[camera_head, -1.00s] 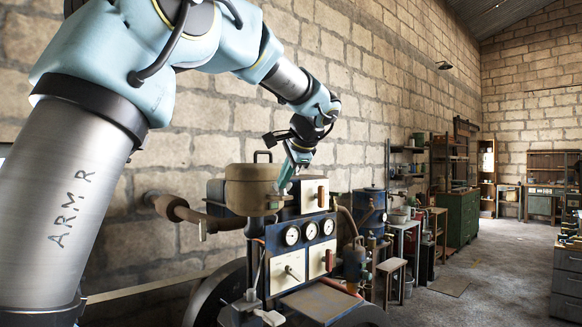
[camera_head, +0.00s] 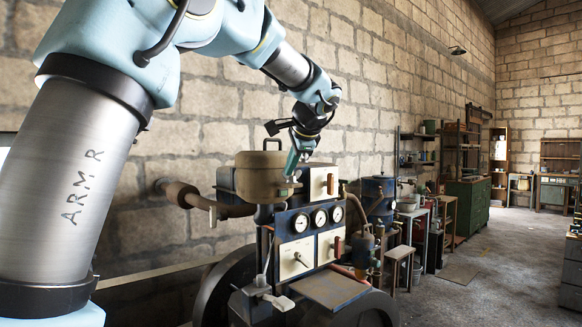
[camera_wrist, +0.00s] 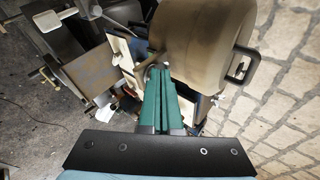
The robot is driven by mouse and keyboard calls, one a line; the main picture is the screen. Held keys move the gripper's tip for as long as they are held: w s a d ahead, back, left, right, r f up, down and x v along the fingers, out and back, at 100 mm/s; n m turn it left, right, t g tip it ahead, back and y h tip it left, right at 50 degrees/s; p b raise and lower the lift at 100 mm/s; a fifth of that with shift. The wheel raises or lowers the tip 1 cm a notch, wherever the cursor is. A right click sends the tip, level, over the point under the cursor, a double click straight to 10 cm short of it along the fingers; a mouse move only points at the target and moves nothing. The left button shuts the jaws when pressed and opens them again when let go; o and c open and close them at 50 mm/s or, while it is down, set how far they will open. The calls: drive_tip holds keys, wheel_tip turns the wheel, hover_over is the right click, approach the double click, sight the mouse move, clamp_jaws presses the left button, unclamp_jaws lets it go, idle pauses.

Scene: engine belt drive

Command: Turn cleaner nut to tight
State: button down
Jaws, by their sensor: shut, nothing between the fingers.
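The tan air cleaner canister (camera_head: 262,176), with a dark loop handle on top, sits on the engine stand. It also fills the upper middle of the wrist view (camera_wrist: 205,38). My gripper (camera_head: 290,171) points down at the canister's right side, beside the white box. In the wrist view its green fingers (camera_wrist: 160,70) are shut together with nothing between them. Their tips lie over the canister's edge. I cannot tell whether they touch it. The cleaner nut is not clearly distinguishable; the fingertips and canister may hide it.
A white box with a red-brown handle (camera_head: 325,182) stands right of the fingers. Below is a blue panel with round gauges (camera_head: 319,217). A rusty pipe (camera_head: 184,194) runs left from the engine. A stone wall stands close behind; open floor (camera_head: 480,270) lies right.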

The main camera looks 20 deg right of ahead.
drive_tip(key=shift+w+a+m+h, duration=0.15)
drive_tip(key=shift+a+m+h, duration=0.1)
drive_tip(key=shift+m+h, duration=0.4)
drive_tip(key=shift+w+a+m+g+h+p, duration=0.3)
drive_tip(key=shift+w+a+m+h+p, duration=0.5)
drive_tip(key=shift+m, duration=0.45)
drive_tip(key=shift+w, duration=0.35)
idle(0.4)
